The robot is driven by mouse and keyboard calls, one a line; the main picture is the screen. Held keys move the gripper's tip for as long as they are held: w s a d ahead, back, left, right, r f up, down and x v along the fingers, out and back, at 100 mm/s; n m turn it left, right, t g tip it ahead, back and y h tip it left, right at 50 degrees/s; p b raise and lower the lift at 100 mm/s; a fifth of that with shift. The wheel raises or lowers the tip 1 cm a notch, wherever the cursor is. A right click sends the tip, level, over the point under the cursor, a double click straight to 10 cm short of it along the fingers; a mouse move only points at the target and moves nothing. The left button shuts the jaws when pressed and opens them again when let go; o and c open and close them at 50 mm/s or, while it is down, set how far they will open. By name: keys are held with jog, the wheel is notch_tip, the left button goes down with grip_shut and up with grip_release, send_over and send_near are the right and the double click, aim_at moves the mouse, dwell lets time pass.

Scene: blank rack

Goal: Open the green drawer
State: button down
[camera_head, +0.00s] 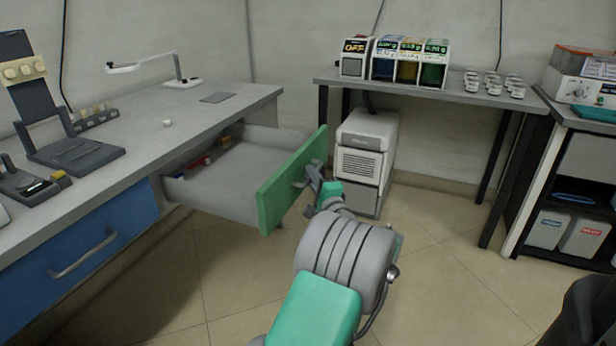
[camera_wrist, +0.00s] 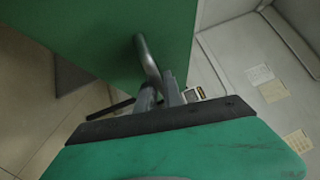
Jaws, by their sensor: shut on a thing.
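The green drawer (camera_head: 280,196) is pulled well out from under the grey workbench, and its grey inside shows. A few small things lie in it near the back, one of them red. Its green front also fills the upper left of the wrist view (camera_wrist: 90,35). My gripper (camera_head: 311,181) is at the drawer front, shut on the grey bar handle (camera_wrist: 147,58). In the wrist view my gripper's fingers (camera_wrist: 160,92) close around the handle's near end. In the head view my gripper partly hides the handle.
A blue drawer (camera_head: 85,245) with a bar handle is shut at the left. A white box-shaped machine (camera_head: 366,150) stands on the floor beyond the green front. A back table (camera_head: 430,88) holds dispensers and several small cups.

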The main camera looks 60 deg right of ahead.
jog(key=shift+f, duration=0.1)
jog(key=c, duration=1.8)
grip_release()
jog(key=shift+o, duration=0.2)
jog(key=shift+s, duration=0.1)
jog(key=r+p+v, duration=0.1)
jog(key=v, duration=0.6)
jog(key=shift+s+a+f+p, duration=0.2)
jog(key=shift+s+f+p, duration=0.1)
jog(key=shift+f, duration=0.25)
